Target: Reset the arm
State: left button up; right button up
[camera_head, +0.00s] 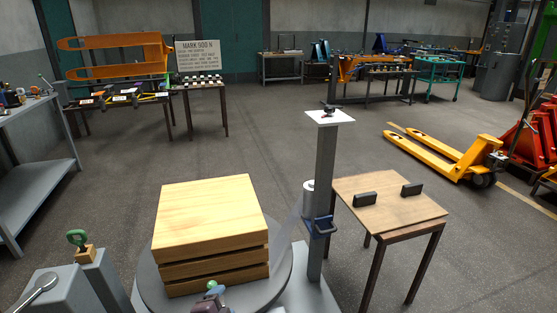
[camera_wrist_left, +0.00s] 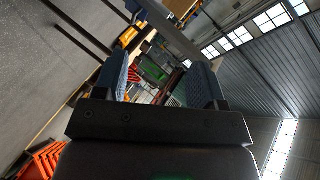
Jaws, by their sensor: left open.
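My left gripper (camera_wrist_left: 163,90) shows in the left wrist view, its two blue ribbed fingers spread wide with nothing between them. The view is strongly tilted. Beyond the fingers are dark table legs, a grey post and red and orange equipment. I cannot clearly make out this gripper or its arm in the head view. My right gripper is not in view.
A slatted wooden crate (camera_head: 210,215) sits on a round grey turntable (camera_head: 284,270). A grey post (camera_head: 324,170) stands beside it. Right of that, a wooden table (camera_head: 385,215) bears two dark blocks. A yellow pallet jack (camera_head: 440,155) stands behind. Open floor lies beyond.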

pick_arm(q)
jog(key=s+a+n+y, duration=0.1)
jog(key=s+a+n, duration=0.3)
jog(key=s, duration=0.5)
jog(key=s+a+n+g+y+p, duration=0.1)
jog(key=s+a+n, duration=0.3)
jog(key=s, duration=0.6)
jog(key=s+a+n+g, duration=0.1)
jog(key=s+a+n, duration=0.3)
jog(key=s, duration=0.6)
jog(key=shift+a+n+y+p, duration=0.35)
jog(key=shift+n+y, duration=0.05)
jog(key=shift+n, duration=0.8)
jog(key=shift+f, duration=0.1)
